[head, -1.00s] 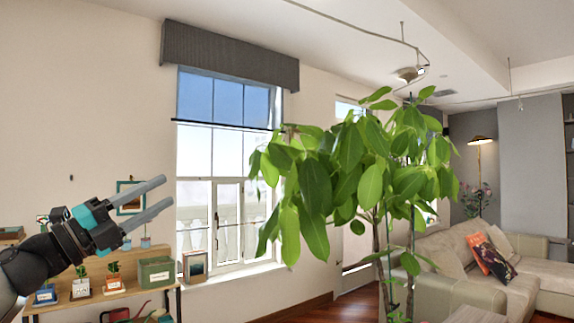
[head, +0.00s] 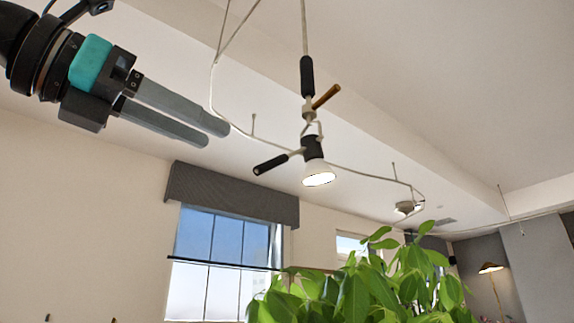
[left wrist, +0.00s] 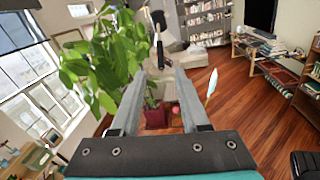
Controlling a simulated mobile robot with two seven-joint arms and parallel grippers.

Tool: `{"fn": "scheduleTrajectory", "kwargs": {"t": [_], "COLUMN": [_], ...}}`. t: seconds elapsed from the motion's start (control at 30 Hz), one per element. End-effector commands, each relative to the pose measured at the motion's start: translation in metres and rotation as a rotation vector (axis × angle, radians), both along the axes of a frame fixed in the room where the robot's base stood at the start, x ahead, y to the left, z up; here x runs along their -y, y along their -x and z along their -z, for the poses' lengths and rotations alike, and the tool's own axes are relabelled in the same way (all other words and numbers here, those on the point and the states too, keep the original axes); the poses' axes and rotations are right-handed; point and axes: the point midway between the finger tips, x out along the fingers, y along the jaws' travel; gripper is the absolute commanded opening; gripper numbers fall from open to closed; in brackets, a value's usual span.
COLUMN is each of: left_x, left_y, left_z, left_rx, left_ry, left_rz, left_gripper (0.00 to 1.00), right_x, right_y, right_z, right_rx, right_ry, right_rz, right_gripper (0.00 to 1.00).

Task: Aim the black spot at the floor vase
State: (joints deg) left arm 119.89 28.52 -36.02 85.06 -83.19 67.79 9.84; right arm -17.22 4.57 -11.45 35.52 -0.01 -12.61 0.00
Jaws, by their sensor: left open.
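The black spot (head: 313,147) hangs below the ceiling rail in the head view, with a white, lit shade pointing down. A black side handle (head: 270,164) sticks out to its left. Above it are a black upright grip (head: 307,76) and a wooden peg (head: 326,96). My left gripper (head: 216,133) is open and empty, up and to the left of the spot, apart from it in the picture. Its fingers also show in the left wrist view (left wrist: 157,73). I cannot pick out the floor vase with certainty. My right gripper is not in view.
A curved ceiling rail (head: 254,135) runs past the spot. A leafy plant (head: 360,296) stands below; its dark red pot (left wrist: 156,118) shows in the left wrist view. Bookshelves (left wrist: 205,22) stand far off, with open wooden floor (left wrist: 235,125) at right.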

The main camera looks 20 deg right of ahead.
Motion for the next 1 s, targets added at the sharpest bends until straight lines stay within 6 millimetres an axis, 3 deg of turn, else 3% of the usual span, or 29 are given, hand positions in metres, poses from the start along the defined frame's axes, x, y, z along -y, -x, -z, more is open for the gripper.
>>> {"fn": "scheduleTrajectory", "kwargs": {"t": [0.6, 0.8, 1.0], "left_x": [0.109, 0.125, 0.128], "left_y": [-0.055, -0.064, -0.065], "left_z": [-0.001, 0.0, 0.001], "left_rx": [-0.006, -0.006, -0.004], "left_ry": [0.001, 0.002, 0.003], "left_rz": [0.007, 0.006, 0.004], "left_gripper": [0.45, 0.45, 0.45], "right_x": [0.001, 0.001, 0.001], "right_y": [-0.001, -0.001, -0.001], "right_z": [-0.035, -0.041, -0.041], "right_rx": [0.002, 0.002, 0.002], "right_ry": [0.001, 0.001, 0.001], "right_rz": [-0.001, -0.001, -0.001], "right_gripper": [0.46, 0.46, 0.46]}}
